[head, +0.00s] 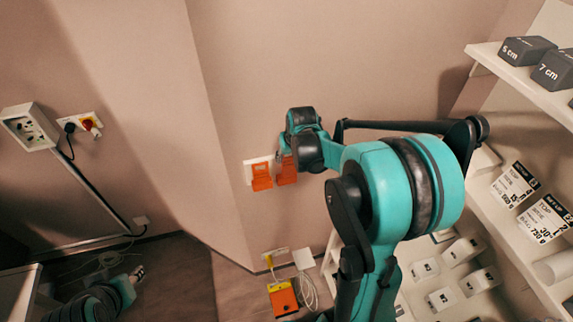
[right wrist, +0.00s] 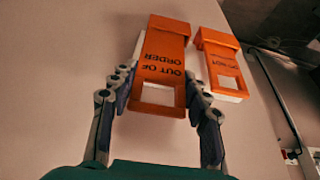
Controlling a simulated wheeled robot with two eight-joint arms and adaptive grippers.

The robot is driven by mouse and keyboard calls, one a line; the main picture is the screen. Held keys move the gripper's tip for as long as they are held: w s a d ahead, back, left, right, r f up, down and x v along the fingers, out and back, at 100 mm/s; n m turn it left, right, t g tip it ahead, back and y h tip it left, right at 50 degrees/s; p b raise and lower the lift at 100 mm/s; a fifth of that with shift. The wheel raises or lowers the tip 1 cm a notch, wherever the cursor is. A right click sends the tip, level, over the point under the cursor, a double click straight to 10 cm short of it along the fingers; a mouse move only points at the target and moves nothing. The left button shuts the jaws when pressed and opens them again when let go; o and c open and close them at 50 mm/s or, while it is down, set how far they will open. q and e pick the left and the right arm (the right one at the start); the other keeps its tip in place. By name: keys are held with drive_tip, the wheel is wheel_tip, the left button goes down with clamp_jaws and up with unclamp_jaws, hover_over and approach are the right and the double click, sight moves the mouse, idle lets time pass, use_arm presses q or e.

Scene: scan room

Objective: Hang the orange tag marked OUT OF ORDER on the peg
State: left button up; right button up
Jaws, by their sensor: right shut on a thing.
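The orange tag marked OUT OF ORDER (right wrist: 163,62) is between the two fingers of my right gripper (right wrist: 160,108), which is shut on it; its lettering is upside down in the right wrist view. In the head view this tag (head: 287,173) hangs below my right gripper (head: 286,153), close to the wall. A second orange tag (head: 262,182) is beside it on the left, against a white plate (head: 248,173); its lettering in the right wrist view (right wrist: 220,60) starts with DO NOT. I cannot make out a bare peg. My left gripper (head: 137,274) is low at the left, its jaws unclear.
Shelves with grey blocks (head: 527,50) and white labelled boxes (head: 463,250) stand at the right. A socket box (head: 30,127) and a plugged wall socket (head: 84,126) are at the left. An orange case (head: 283,298) with cables is low down. The wall left of the tags is clear.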

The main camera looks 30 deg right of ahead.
sight(287, 162)
drive_tip(key=shift+a+x, duration=0.2)
drive_tip(key=shift+x, duration=1)
drive_tip(key=shift+a+x, duration=0.2)
drive_tip(key=shift+x, duration=1)
drive_tip(key=shift+s, duration=0.15)
drive_tip(key=shift+f+b, duration=0.2)
drive_tip(key=shift+b, duration=0.2)
drive_tip(key=o, duration=0.9)
drive_tip(key=shift+o, duration=0.2)
